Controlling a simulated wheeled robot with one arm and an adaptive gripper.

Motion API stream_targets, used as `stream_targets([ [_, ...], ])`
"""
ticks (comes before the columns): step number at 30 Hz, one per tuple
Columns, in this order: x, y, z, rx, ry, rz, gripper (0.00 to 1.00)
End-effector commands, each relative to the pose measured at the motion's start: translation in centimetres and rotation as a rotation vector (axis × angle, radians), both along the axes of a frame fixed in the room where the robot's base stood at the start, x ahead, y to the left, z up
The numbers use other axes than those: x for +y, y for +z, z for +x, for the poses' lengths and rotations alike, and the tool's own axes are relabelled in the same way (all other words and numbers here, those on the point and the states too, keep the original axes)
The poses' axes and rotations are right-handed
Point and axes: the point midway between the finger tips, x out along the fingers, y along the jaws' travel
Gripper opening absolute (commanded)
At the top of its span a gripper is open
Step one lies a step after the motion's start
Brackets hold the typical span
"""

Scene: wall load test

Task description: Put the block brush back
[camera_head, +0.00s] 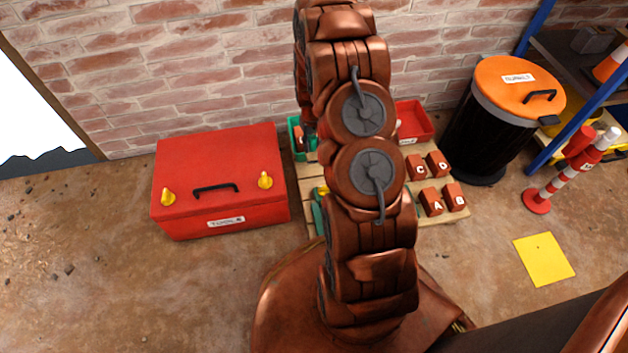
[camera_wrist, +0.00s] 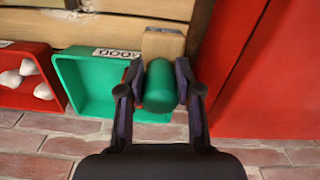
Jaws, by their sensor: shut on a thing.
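In the wrist view, my gripper (camera_wrist: 158,76) is shut on a green rounded piece (camera_wrist: 160,92). A tan block (camera_wrist: 163,43) shows just beyond it; together they look like the block brush, though I cannot tell whether they are joined. The held piece is beside the right edge of a green tray (camera_wrist: 88,88), partly overlapping it in the picture. A reddish-brown bit (camera_wrist: 139,101) shows behind the left finger. In the head view, my arm hides the gripper and the brush. The green tray (camera_head: 293,140) shows only at its left edge.
A wooden pallet (camera_head: 306,182) carries bricks (camera_head: 431,201) marked with letters and a red tray (camera_head: 416,118). A red toolbox (camera_head: 222,176) stands close on its left. A black bin with an orange lid (camera_head: 520,82) stands right. A yellow sheet (camera_head: 543,259) lies on the floor.

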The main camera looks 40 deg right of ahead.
Motion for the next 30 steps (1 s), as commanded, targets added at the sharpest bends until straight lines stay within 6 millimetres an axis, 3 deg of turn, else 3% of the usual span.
stream_targets([
  [8,-0.6,-2.1,-0.2,0.0,-0.008,-0.001,0.02],
  [16,-0.6,-6.6,-0.3,0.002,-0.007,0.0,0.02],
  [23,-0.6,-8.3,-0.3,0.001,-0.007,-0.001,0.02],
  [30,-0.6,-11.2,-0.4,0.004,-0.007,0.001,0.02],
])
